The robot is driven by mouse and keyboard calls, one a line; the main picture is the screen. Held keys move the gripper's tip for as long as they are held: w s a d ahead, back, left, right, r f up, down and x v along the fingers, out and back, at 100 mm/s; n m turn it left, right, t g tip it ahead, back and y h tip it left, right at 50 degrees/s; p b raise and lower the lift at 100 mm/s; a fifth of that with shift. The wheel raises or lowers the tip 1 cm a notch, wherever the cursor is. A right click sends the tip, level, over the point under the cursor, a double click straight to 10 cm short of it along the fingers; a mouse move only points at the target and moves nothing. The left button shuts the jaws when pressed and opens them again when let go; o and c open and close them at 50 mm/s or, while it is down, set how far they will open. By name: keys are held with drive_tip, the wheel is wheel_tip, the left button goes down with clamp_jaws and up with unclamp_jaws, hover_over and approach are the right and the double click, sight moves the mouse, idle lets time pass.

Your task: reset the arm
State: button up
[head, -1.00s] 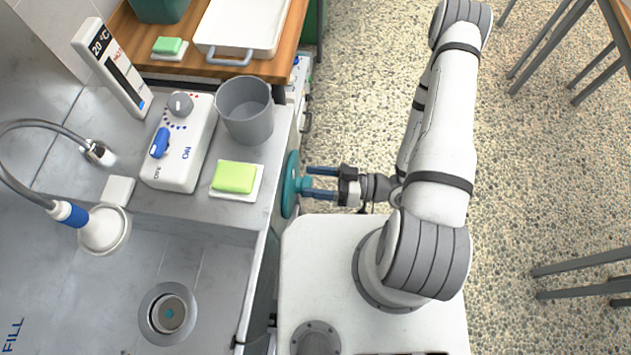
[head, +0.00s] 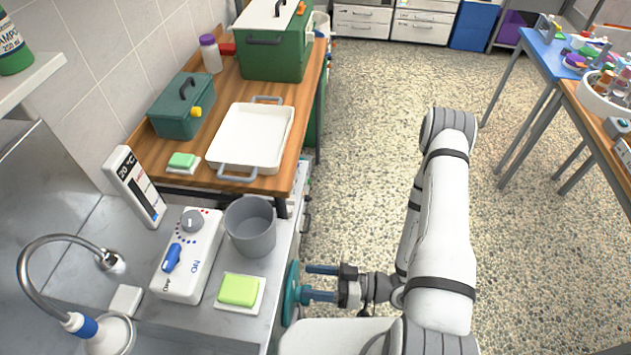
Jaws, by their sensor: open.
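My arm (head: 440,220) is bent in the right half of the head view, with its elbow up and its forearm coming back down. My gripper (head: 308,282) points left toward the front of the steel counter. Its two blue-grey fingers are apart. A teal round knob or disc (head: 291,293) on the counter's front side is right at the fingertips. I cannot tell whether the fingers touch it.
On the counter stand a grey cup (head: 250,228), a control box (head: 187,256), a green sponge (head: 239,290) and a tap (head: 60,260). Behind is a wooden table (head: 295,150) with a white tray (head: 252,140) and green boxes. Open floor (head: 365,130) lies beyond my arm.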

wheel_tip(320, 180, down, 10)
drive_tip(key=b, duration=0.7)
drive_tip(key=shift+r, duration=0.15)
